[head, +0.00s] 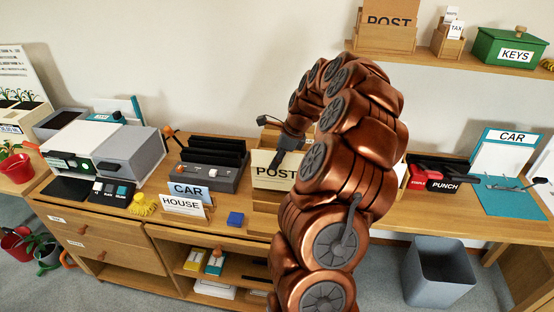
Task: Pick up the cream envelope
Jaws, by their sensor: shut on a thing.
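The cream envelope (262,158) is a pale flat piece at the middle of the desk. It stands upright at the wooden holder (265,199), by the black POST lettering. I cannot tell whether it is inside the holder or just above it. My gripper (281,158) points down at its top edge and is shut on it. My copper arm hides the right side of the envelope and holder.
CAR (188,191) and HOUSE (181,205) cards stand left of the holder, near a blue block (235,219) and a dark sorter (212,165). A shelf (480,62) hangs above.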

